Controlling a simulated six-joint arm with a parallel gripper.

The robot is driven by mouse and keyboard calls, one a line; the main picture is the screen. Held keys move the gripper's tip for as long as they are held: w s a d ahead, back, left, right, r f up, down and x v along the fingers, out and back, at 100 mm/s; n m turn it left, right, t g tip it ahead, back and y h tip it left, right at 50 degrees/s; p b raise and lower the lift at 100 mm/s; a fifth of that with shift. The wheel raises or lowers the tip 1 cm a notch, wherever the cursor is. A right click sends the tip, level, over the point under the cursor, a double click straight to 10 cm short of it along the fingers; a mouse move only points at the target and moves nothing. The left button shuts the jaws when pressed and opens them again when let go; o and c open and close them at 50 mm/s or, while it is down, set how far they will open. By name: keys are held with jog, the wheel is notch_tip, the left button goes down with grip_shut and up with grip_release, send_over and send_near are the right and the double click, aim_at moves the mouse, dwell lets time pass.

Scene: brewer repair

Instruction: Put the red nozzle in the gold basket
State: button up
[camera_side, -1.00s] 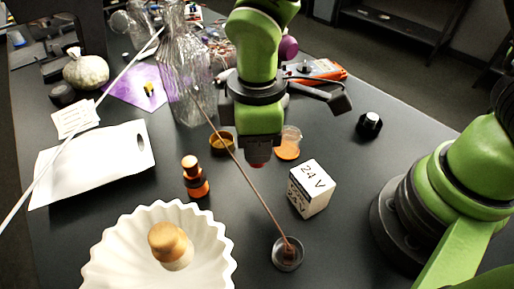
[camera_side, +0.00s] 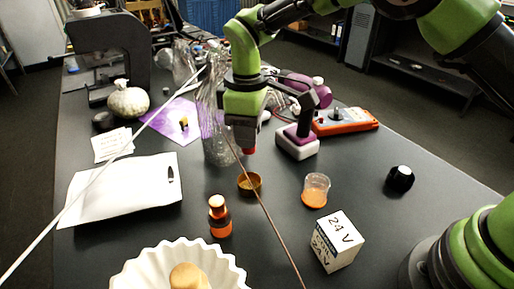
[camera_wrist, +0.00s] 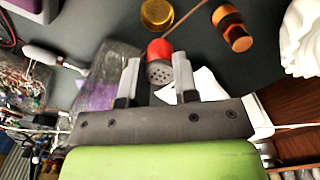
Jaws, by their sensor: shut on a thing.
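My gripper (camera_side: 243,133) points down and is shut on the red nozzle (camera_wrist: 159,52). In the wrist view the nozzle sits between the two fingers of my gripper (camera_wrist: 157,75), with its grey perforated face showing. In the side view only a bit of red (camera_side: 246,150) shows below the fingers. The gold basket (camera_side: 250,184) is a small round open cup on the dark table. The nozzle appears above the basket in the side view, with a gap between them. In the wrist view the basket (camera_wrist: 157,13) lies just beyond the nozzle.
A tall clear vase (camera_side: 217,140) is close to my gripper's left. A thin brown stick (camera_side: 268,217) slants past the basket. A white fluted bowl (camera_side: 140,272) is in front.

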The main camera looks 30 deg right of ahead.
jog(key=shift+w+d+f, duration=0.15)
jog(key=shift+w+f, duration=0.05)
jog(key=shift+w, duration=0.05)
jog(key=shift+f, duration=5.25)
jog(key=o, duration=1)
jog(key=shift+r, duration=3.55)
